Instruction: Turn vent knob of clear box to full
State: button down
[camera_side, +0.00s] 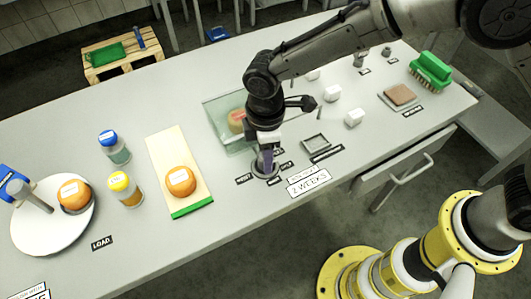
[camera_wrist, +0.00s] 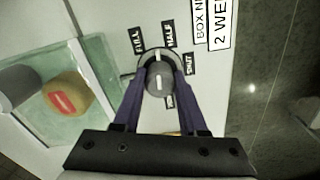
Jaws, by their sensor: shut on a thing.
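The clear box (camera_side: 212,112) stands on the table, partly behind my arm, with an orange cheese (camera_side: 237,120) inside. The box (camera_wrist: 103,68) and the cheese with a red label (camera_wrist: 68,93) also show at left in the wrist view. The round grey vent knob (camera_wrist: 158,80) is beside the box. My gripper (camera_wrist: 158,84) is shut on the knob, one dark finger on each side. A white mark on the knob points up in the wrist view, between the FULL label (camera_wrist: 138,40) and the HALF label (camera_wrist: 170,35). The SHUT label (camera_wrist: 190,64) is to the right. My gripper (camera_side: 265,163) hides most of the knob from the side.
A "2 WEEKS" sign (camera_side: 309,183) and a small square tray (camera_side: 316,143) lie near the knob. A cutting board (camera_side: 168,150) with a cheese (camera_side: 181,181) is to the left. White blocks (camera_side: 354,117) and a green brush (camera_side: 430,70) are to the right.

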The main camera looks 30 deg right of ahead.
jog(key=n, duration=0.7)
jog(key=shift+r, duration=0.1)
dwell(0.5)
jog(key=shift+c, duration=2.2)
grip_release()
notch_tip(320, 180, up, 14)
